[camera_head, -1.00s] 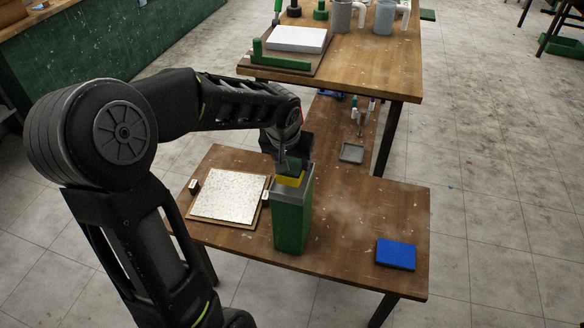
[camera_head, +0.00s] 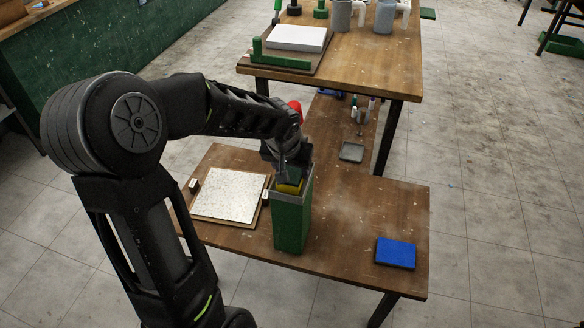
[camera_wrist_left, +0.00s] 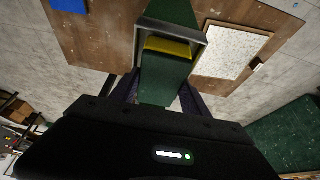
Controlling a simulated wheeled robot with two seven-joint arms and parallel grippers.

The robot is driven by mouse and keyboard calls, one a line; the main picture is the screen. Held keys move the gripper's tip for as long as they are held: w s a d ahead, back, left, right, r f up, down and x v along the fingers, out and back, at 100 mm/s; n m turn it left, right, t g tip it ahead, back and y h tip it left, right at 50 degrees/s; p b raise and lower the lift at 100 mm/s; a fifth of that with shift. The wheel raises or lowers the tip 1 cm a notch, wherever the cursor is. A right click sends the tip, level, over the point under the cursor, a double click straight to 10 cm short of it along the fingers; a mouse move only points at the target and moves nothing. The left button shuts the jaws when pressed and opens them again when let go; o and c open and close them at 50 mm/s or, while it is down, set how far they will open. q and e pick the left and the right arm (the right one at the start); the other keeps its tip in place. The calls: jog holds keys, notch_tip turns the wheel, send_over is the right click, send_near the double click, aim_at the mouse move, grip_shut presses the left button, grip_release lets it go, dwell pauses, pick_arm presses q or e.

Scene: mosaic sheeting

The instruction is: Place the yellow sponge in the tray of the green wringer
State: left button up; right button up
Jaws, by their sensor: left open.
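The green wringer (camera_head: 291,228) stands upright on the low wooden table, with a grey rim around its open top. The yellow sponge (camera_head: 289,188) sits partly inside that top, with a dark green face beside its yellow part. The wrist view shows its yellow edge (camera_wrist_left: 168,47) within the wringer's grey rim (camera_wrist_left: 204,48). My left gripper (camera_head: 287,172) is directly over the wringer and open, its fingers on either side of the sponge's green part. Whether the sponge touches the tray floor is hidden. My right gripper is not in view.
A speckled mosaic sheet (camera_head: 228,194) on a board lies left of the wringer. A blue sponge-like block (camera_head: 396,253) lies at the right front. A small grey tray (camera_head: 352,152) is farther back. A higher table (camera_head: 380,75) stands behind. The table between wringer and blue block is clear.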

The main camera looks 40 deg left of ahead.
pick_arm(q)
jog(key=shift+w+r, duration=0.1)
jog(key=shift+r, duration=0.35)
jog(key=v, duration=1.1)
jog(key=shift+s+r, duration=0.15)
jog(key=shift+s, duration=0.2)
jog(key=shift+d, duration=0.1)
